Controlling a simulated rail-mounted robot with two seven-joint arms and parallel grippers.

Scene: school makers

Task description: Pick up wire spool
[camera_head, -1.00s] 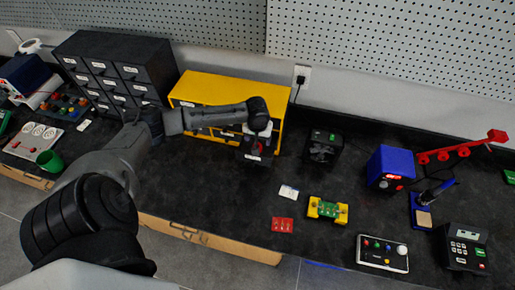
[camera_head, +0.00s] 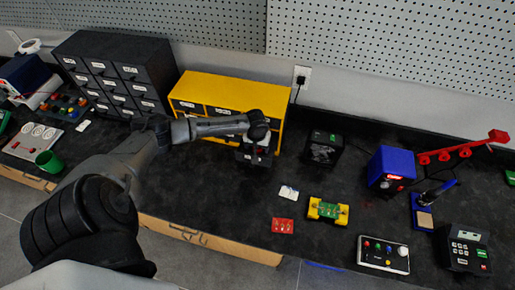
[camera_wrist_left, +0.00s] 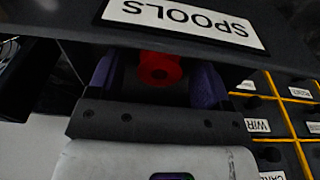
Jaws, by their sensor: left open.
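A red wire spool (camera_wrist_left: 159,69) shows in the left wrist view, under the front of a dark holder labelled SPOOLS (camera_wrist_left: 185,18). In the head view this small dark holder (camera_head: 252,159) stands in front of the yellow drawer cabinet. My left gripper (camera_head: 260,141) is at the holder, pointing down into it and hiding most of its inside. In the wrist view its two purple fingers are open, one on each side of the spool. I cannot tell whether they touch it. My right gripper is out of view.
The yellow drawer cabinet (camera_head: 230,93) stands close behind the holder. A black box (camera_head: 323,147) is to its right. The bench left of the holder is clear.

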